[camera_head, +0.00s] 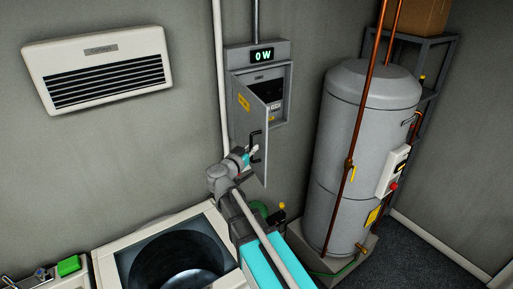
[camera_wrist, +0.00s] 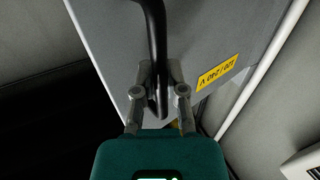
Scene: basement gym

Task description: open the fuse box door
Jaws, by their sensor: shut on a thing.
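The grey fuse box (camera_head: 275,95) hangs on the wall under a display reading "0 W". Its door (camera_head: 247,115) is hinged on the left and stands part open, swung out from the box, so some of the dark inside and its switches show. A black handle (camera_head: 254,146) sits on the door's outer face. My gripper (camera_head: 250,152) is at the lower part of that handle. In the wrist view, the fingers (camera_wrist: 160,92) are shut on the black handle (camera_wrist: 156,45), with the door (camera_wrist: 205,40) and its yellow voltage label (camera_wrist: 218,73) behind.
A tall grey tank (camera_head: 360,150) with copper pipes stands to the right of the fuse box. A white machine with a round dark drum opening (camera_head: 110,262) is below left. A white vent unit (camera_head: 98,70) and a white vertical pipe (camera_head: 219,60) are on the wall.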

